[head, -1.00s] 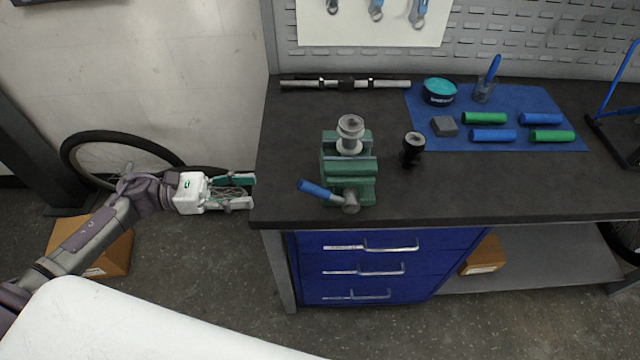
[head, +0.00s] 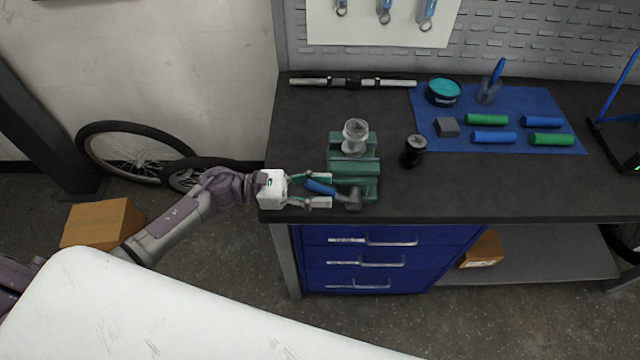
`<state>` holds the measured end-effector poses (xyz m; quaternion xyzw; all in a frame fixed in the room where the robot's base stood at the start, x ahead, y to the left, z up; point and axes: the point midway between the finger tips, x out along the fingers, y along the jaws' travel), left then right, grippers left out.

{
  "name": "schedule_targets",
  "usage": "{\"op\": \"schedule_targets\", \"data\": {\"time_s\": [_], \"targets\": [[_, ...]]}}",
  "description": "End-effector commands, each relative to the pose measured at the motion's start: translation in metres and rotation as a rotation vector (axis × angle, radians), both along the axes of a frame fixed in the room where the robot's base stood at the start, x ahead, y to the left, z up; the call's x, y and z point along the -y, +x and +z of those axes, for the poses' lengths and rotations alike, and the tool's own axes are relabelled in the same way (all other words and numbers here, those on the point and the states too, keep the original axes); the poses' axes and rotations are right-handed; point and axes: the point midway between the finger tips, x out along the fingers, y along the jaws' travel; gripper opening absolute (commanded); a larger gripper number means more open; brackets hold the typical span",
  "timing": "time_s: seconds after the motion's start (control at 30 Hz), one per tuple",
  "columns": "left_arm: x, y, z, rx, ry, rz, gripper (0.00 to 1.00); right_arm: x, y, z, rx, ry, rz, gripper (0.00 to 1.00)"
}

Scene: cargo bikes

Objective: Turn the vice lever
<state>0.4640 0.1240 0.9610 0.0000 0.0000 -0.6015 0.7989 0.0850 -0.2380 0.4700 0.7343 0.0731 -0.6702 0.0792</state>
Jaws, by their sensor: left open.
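The green vice (head: 354,168) stands near the left end of the dark workbench. A round metal part (head: 355,136) sits at its top. The vice lever (head: 321,187) has a blue handle that points left from the metal screw head (head: 350,199) at the vice's front. My left gripper (head: 325,189) is open, pointing right, with one finger on the far side and one on the near side of the blue handle. I cannot tell whether a finger touches it. My right gripper is not in view.
A black cylindrical part (head: 414,150) stands right of the vice. A metal bar (head: 352,82) lies at the back. A blue mat (head: 560,108) holds green and blue grips, a teal-topped tin and a cup. Blue drawers (head: 345,280) are below the bench top (head: 480,195).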

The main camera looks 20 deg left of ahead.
Motion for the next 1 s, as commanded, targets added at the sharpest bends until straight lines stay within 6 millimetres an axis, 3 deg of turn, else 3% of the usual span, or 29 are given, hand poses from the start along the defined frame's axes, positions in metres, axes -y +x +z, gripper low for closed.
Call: {"op": "schedule_targets", "data": {"time_s": [0.23, 0.53, 1.0], "targets": [[0.0007, 0.0003, -0.0005, 0.0, 0.001, 0.0, 0.47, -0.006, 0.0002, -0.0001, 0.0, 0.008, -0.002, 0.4], [0.0005, 0.0001, -0.0004, 0.0, 0.0, 0.0, 0.0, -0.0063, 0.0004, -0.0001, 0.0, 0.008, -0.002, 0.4], [0.0001, 0.0076, 0.001, -0.003, 0.021, 0.001, 0.0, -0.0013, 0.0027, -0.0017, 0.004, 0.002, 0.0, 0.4]]}}
